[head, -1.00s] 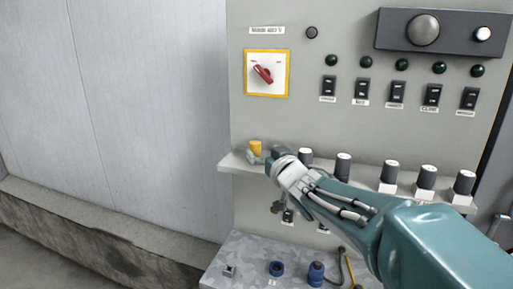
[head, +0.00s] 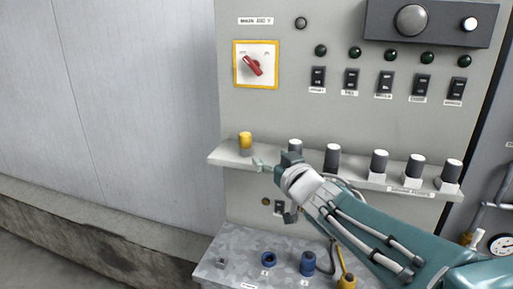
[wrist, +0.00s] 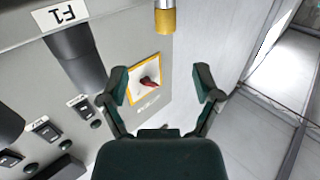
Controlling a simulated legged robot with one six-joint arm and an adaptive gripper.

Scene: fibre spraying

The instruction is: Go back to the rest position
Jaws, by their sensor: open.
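My gripper (wrist: 162,85) is open and empty in the wrist view, its two dark fingers spread apart. In the head view my gripper (head: 272,190) is at the end of my teal arm, in front of the panel's shelf, with its fingers pointing left. The yellow-topped knob (head: 245,142) stands upright at the left end of the shelf, apart from the fingers. It also shows in the wrist view (wrist: 165,20), beyond the fingertips. The red rotary switch (head: 252,65) sits on a yellow-framed plate on the panel and is turned at a slant.
The shelf (head: 228,156) carries several black-and-white knobs. Above it are dark indicator lamps and black rocker switches (head: 385,82). A lower metal ledge (head: 235,249) holds blue sockets (head: 268,259) and a yellow part. A plain grey wall (head: 110,100) is at left, clear of objects.

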